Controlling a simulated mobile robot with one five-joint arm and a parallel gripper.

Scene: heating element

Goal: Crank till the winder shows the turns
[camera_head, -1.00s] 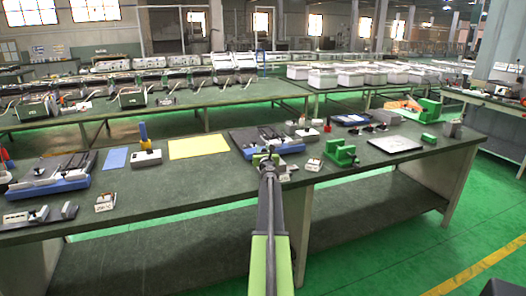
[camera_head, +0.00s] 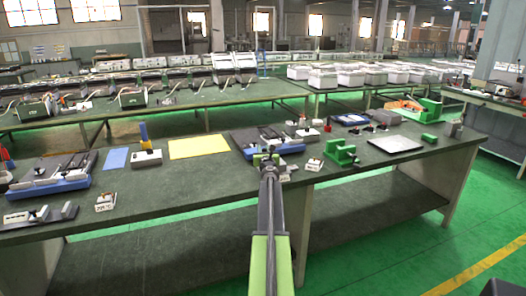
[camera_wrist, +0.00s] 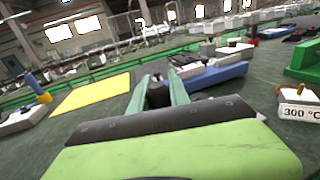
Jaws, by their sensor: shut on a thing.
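My gripper (camera_head: 265,159) is at the front edge of a blue-based device (camera_head: 285,149) with a dark bed and grey parts, which I take for the winder. In the wrist view, the two pale green fingers of my gripper (camera_wrist: 160,90) are closed around a dark rounded knob (camera_wrist: 158,94), apparently the crank handle. The blue base (camera_wrist: 215,76) shows just behind and right of the fingers. The rest of the crank is hidden behind my fingers and wrist. I cannot make out any turns reading.
A yellow sheet (camera_head: 198,147) and a grey box with a blue-yellow post (camera_head: 146,157) lie to the left. A green fixture (camera_head: 341,153) and a small label block (camera_head: 314,164), reading 300 °C in the wrist view, stand close on the right.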

